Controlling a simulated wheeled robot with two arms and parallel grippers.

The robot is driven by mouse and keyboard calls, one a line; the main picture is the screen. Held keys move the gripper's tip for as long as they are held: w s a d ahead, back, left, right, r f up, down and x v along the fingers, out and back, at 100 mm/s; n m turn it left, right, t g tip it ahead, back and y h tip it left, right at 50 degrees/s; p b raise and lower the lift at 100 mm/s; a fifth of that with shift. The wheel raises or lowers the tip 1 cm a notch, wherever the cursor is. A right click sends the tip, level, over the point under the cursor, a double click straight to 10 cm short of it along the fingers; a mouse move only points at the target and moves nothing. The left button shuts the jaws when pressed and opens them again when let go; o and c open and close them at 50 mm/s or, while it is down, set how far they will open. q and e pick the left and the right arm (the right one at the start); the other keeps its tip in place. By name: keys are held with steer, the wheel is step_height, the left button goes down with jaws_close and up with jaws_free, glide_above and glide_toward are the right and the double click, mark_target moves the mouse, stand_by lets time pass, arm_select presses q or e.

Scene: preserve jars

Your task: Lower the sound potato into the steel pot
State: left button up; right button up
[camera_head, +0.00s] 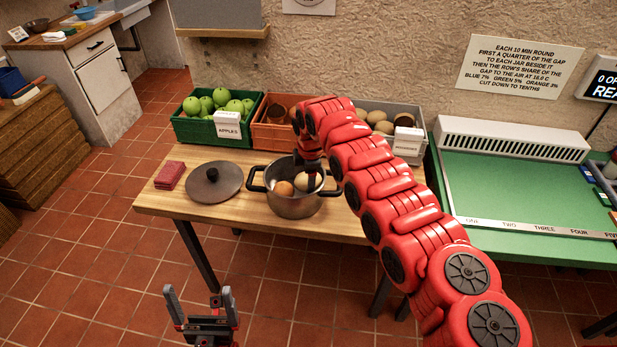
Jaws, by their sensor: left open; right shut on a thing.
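The steel pot (294,208) stands open on the wooden table, with two dark side handles. My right gripper (309,175) reaches down into the pot's mouth from above, shut on a pale tan potato (304,184). This potato is at or just below rim level; whether it touches the pot's bottom is hidden. A more orange round thing (284,188), perhaps another potato, lies in the pot to its left. My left gripper (199,294) is open and empty, low in front of the table.
A pot lid (215,183) and a red cloth-like block (170,176) lie left of the pot. Behind are a green apple crate (196,133), an orange crate (267,137) and a grey crate (407,109) of potatoes. A green-topped table (520,190) stands at the right.

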steer(key=shift+s+f, duration=0.25)
steer(key=shift+f, duration=0.1)
